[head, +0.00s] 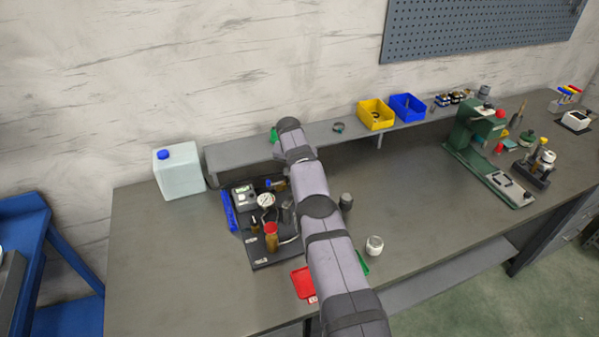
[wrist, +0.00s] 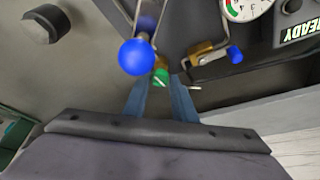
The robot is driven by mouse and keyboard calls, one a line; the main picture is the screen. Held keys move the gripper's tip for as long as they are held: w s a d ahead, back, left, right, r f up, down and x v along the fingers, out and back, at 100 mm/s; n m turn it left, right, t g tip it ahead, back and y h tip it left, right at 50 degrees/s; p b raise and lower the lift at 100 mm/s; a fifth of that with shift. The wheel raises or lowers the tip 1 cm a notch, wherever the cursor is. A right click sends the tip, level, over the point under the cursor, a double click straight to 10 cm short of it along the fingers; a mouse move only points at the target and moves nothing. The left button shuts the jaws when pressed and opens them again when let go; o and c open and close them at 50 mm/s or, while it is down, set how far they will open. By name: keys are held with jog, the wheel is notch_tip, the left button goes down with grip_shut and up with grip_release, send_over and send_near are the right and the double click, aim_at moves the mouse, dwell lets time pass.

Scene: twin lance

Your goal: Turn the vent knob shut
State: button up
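In the wrist view my gripper (wrist: 162,85) shows two blue-grey fingers standing apart, with a gap between their tips. A small green knob (wrist: 160,77) with a white mark shows in that gap; I cannot tell if the fingers touch it. A blue ball knob (wrist: 136,57) stands just beyond the left finger. A brass valve (wrist: 208,52) with a blue end (wrist: 235,54) lies to the right, below a round gauge (wrist: 247,8). No label shows which knob is the vent. In the head view my arm hides the gripper; the gauge (head: 266,199) shows on a black board (head: 262,255).
A brass cylinder (head: 272,240) stands on the board near my arm. A red tray (head: 303,283) and a white jar (head: 374,245) are close by. A grey shelf (head: 235,155) with yellow (head: 375,114) and blue bins (head: 407,107) runs behind. The bench's left front is clear.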

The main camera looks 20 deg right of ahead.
jog(key=shift+o, duration=1.4)
jog(key=shift+r, duration=0.15)
jog(key=shift+s+a+r+b, duration=0.1)
jog(key=shift+r+b, duration=0.2)
jog(key=shift+b, duration=0.4)
jog(key=shift+b+v, duration=1.55)
jog(key=shift+v, duration=1.6)
jog(key=shift+o, duration=0.2)
jog(key=shift+s, duration=0.15)
